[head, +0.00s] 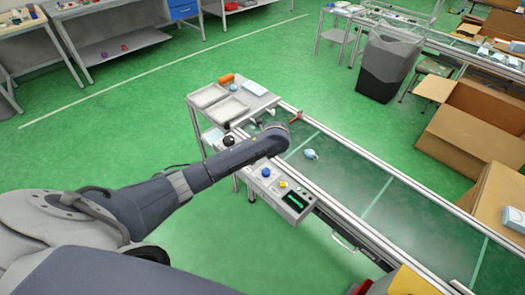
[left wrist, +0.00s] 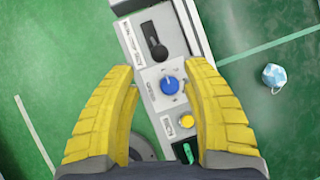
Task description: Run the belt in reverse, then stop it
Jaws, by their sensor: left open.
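The control panel (head: 276,189) is fixed to the near side of the conveyor belt (head: 345,175). My right gripper is out of view.
A light blue mask (head: 310,154) lies on the belt. A side table with white trays (head: 208,96) stands at the belt's far left end. A grey bin (head: 388,65) and cardboard boxes (head: 465,140) are beyond the belt. Green floor is open on the near left.

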